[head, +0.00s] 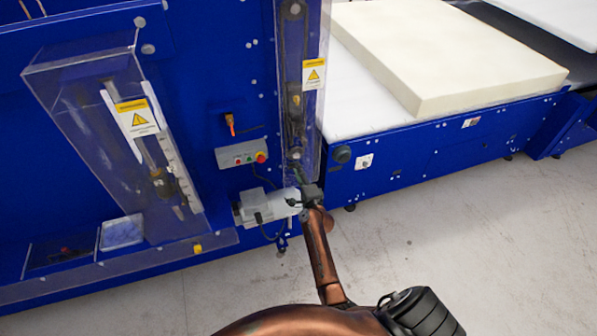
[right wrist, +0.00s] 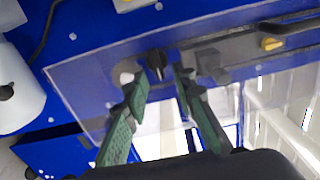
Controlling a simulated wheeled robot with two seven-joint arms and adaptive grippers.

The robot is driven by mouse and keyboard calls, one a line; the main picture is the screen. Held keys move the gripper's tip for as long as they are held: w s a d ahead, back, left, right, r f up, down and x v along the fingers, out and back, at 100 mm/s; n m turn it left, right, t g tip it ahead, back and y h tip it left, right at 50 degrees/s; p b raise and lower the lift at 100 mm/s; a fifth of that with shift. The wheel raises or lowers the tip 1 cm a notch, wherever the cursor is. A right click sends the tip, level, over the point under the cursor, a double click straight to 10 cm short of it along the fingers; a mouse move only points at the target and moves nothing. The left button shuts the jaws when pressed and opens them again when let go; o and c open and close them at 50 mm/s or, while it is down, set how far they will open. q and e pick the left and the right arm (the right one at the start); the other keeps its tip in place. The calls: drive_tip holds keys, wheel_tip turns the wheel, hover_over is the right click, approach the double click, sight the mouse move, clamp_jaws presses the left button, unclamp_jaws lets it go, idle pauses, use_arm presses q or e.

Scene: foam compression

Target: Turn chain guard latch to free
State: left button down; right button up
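The clear chain guard (head: 314,112) covers a vertical chain on the blue machine in the head view. Its clear panel (right wrist: 85,80) fills much of the right wrist view. A small black knob (right wrist: 156,64), which looks like the latch, sits at the panel's lower edge. My right gripper (head: 301,178) is at the guard's lower end. In the right wrist view its green-padded fingers (right wrist: 160,80) are apart, with the knob just beyond and between the tips. I cannot tell whether they touch it. My left gripper is not in view.
A grey motor (head: 268,207) sits just left of my right gripper. A control box (head: 241,156) with buttons is above it. A foam block (head: 450,60) lies on the white conveyor at right. A yellow part (right wrist: 271,43) shows at upper right. The floor (head: 470,230) is clear.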

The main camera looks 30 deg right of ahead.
drive_tip(key=v, duration=0.7)
drive_tip(key=shift+s, duration=0.3)
